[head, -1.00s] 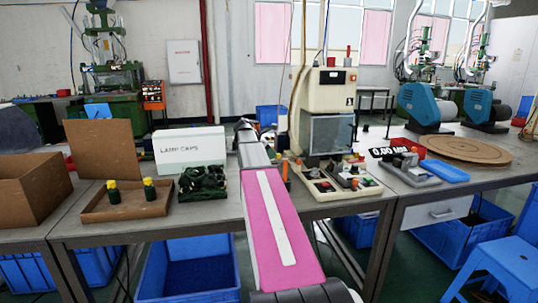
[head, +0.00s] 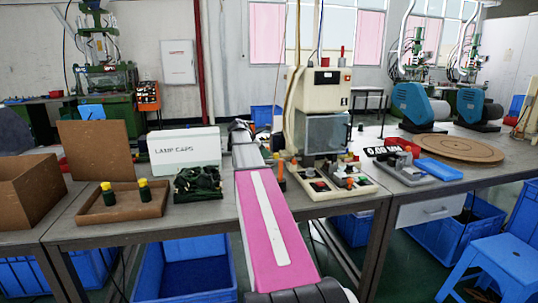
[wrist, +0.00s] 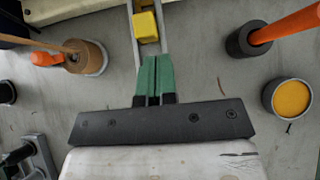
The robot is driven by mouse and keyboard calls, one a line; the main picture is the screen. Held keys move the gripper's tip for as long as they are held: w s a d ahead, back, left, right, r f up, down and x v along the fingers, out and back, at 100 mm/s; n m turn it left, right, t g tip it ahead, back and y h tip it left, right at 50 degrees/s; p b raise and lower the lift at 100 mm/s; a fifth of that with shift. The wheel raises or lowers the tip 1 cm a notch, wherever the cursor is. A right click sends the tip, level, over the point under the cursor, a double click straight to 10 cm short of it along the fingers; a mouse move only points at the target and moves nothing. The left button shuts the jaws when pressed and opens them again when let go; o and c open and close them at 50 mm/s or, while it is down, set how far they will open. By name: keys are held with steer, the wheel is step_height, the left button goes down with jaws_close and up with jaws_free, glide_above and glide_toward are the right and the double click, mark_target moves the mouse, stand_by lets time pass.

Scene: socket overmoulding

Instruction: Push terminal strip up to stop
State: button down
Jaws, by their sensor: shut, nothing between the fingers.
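My gripper (wrist: 154,62) shows in the wrist view with two green fingers side by side, shut and empty. A yellow block (wrist: 146,27) sits in a narrow grey channel (wrist: 137,48) just beyond the fingertips; I cannot tell whether the fingers touch it. No terminal strip can be clearly told apart; the yellow block may be part of it. In the head view my pink arm reaches over the bench, and its far end hides the fingers and the work spot.
In the wrist view, an orange-handled tool in a dark holder (wrist: 243,43) and an orange-filled cup (wrist: 290,97) stand right, a brown spool (wrist: 86,57) left. In the head view, the lamp caps box (head: 185,151) and a moulding machine (head: 320,105) flank my arm.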

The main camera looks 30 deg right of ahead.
steer(key=v, duration=1.1)
steer(key=shift+a+f, duration=0.3)
steer(key=shift+a, duration=0.25)
steer(key=shift+w, duration=0.1)
steer(key=c, duration=0.9)
jaws_free()
steer(key=d+r+m+y, duration=0.1)
steer(key=d+m, duration=0.4)
steer(key=m, duration=1.2)
steer(key=s+d+r+m+t+y, duration=0.1)
steer(key=d+m+y, duration=0.2)
steer(key=m, duration=1.5)
steer(key=shift+s+d+r+m, duration=0.25)
steer(key=shift+s+d+m, duration=0.1)
steer(key=shift+d, duration=0.7)
